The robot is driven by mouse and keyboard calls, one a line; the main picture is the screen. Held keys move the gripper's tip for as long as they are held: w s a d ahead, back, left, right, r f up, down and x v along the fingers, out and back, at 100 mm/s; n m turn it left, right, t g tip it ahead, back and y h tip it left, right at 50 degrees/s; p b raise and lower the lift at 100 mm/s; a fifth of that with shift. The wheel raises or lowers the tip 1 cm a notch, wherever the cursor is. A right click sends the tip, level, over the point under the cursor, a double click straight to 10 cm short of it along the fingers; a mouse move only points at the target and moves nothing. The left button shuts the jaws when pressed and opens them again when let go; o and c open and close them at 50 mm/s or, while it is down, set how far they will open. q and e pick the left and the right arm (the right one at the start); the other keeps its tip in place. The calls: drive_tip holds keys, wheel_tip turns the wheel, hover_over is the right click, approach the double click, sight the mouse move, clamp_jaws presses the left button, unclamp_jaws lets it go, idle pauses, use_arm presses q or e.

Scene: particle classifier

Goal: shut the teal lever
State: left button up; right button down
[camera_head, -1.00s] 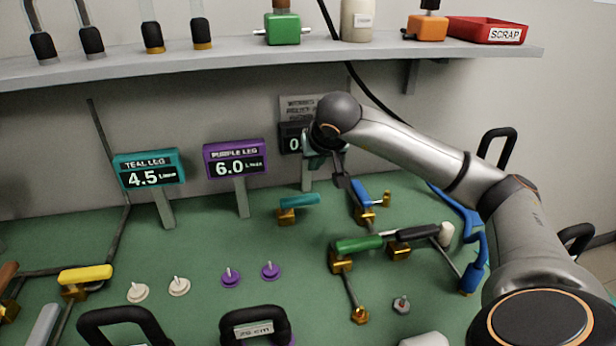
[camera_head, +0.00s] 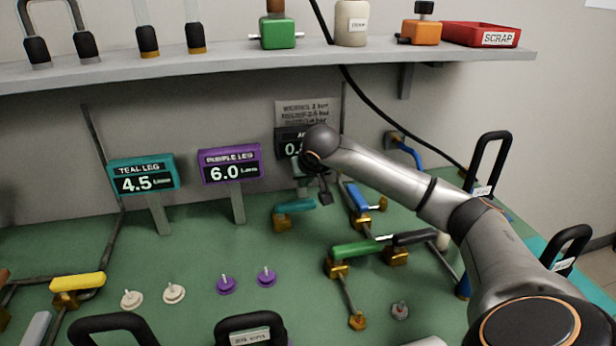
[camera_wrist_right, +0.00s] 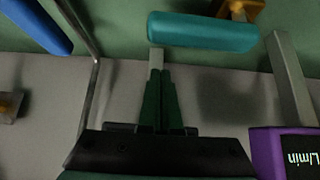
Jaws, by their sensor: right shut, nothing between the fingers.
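The teal lever (camera_head: 294,206) sits on a brass valve body (camera_head: 282,222) near the back of the green bench. Its handle points to the right in the head view. In the right wrist view the teal handle (camera_wrist_right: 203,32) lies across the top, just beyond the fingertips. My right gripper (camera_wrist_right: 160,75) is shut and empty, with its two green fingers together. In the head view the right gripper (camera_head: 326,192) is beside the handle's right end, partly hidden by the wrist. I cannot tell whether it touches the handle. The left gripper is not in view.
A blue lever (camera_head: 358,196) stands just right of my right gripper, with green (camera_head: 358,249) and black (camera_head: 415,237) levers in front. The purple display (camera_head: 230,164) and teal display (camera_head: 143,176) stand to the left. A shelf (camera_head: 250,62) runs above.

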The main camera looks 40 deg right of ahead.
sight(296, 209)
drive_tip(key=shift+f, duration=0.35)
drive_tip(key=shift+s+a+r, duration=0.1)
drive_tip(key=shift+s+a, duration=0.35)
drive_tip(key=shift+s, duration=0.35)
drive_tip(key=shift+s+a, duration=0.45)
drive_tip(key=shift+s, duration=0.35)
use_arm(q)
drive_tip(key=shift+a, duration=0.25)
